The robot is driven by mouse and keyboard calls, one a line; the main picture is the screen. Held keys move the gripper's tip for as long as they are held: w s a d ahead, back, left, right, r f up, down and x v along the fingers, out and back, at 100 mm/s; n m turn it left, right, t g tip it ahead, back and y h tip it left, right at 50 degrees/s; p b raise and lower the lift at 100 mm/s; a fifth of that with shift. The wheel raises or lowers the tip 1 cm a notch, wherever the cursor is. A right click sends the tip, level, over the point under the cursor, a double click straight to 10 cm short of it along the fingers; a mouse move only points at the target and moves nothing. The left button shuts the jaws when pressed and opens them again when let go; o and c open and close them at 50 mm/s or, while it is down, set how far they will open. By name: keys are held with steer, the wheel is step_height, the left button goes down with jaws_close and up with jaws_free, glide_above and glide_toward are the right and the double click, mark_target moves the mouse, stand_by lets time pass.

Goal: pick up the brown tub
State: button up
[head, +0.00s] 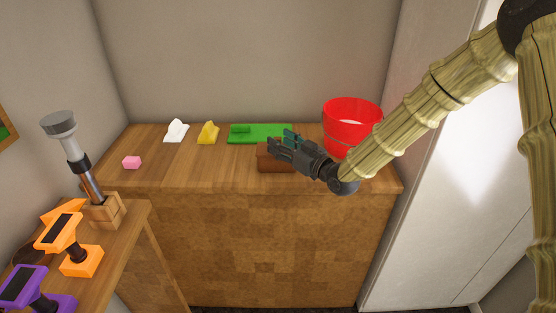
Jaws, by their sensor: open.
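The brown tub (273,164) is a small brown box-like thing on the wooden counter, near its front edge and right of the middle. My gripper (277,144) is in front of its upper right part in the head view and hides much of it. Its fingers point left and are open. I cannot tell whether they touch the tub. Something teal shows in or behind the fingers; I cannot tell what it is.
On the counter (210,176) a red bucket (350,119) stands close to my arm. A green board (270,133) lies behind the tub. The front left counter is clear.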

steer(key=shift+x, duration=0.9)
jaws_close()
steer(key=shift+r, duration=0.15)
